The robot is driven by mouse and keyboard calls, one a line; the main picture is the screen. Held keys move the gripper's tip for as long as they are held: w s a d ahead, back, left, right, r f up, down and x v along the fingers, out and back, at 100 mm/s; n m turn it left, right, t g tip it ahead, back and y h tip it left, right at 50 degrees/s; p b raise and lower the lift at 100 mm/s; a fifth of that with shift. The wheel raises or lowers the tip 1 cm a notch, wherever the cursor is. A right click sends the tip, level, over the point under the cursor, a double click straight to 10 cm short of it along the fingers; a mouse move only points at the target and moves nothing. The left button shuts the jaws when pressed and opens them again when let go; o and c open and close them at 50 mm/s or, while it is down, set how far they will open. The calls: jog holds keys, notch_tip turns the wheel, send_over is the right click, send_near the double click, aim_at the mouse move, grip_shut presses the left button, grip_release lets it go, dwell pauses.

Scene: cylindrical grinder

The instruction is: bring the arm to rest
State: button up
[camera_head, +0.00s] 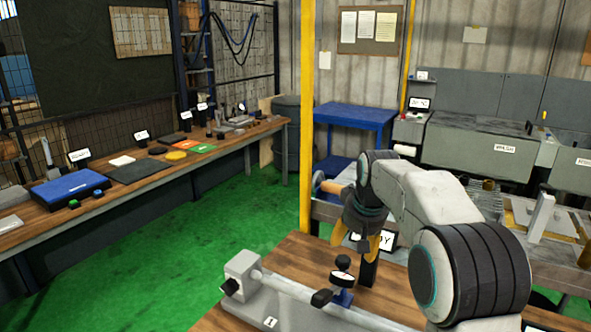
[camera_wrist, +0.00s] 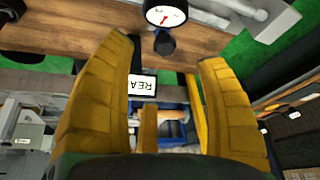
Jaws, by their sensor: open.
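My gripper (camera_head: 360,238) is at the end of my arm, above the near wooden bench (camera_head: 300,245) in the head view. My white and black arm reaches in from the right of the head view and bends downward at the wrist. A dial gauge (camera_head: 342,280) on a blue stand is on the bench fixture below and left of the gripper. Its white face also shows past the fingertips in the wrist view (camera_wrist: 166,15).
A grey fixture with a long bar (camera_head: 290,290) lies on the near bench. A yellow post (camera_head: 307,120) rises behind it. A long workbench (camera_head: 120,195) with several items runs along the left. A blue table (camera_head: 355,115) and grey machines (camera_head: 480,145) stand behind. Green floor (camera_head: 190,240) is clear.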

jog(key=s+r, duration=0.3)
jog(key=s, duration=1.5)
jog(key=s+f, duration=0.3)
jog(key=s, duration=0.5)
jog(key=s+f, duration=0.3)
jog(key=s, duration=0.6)
jog(key=shift+o, duration=0.2)
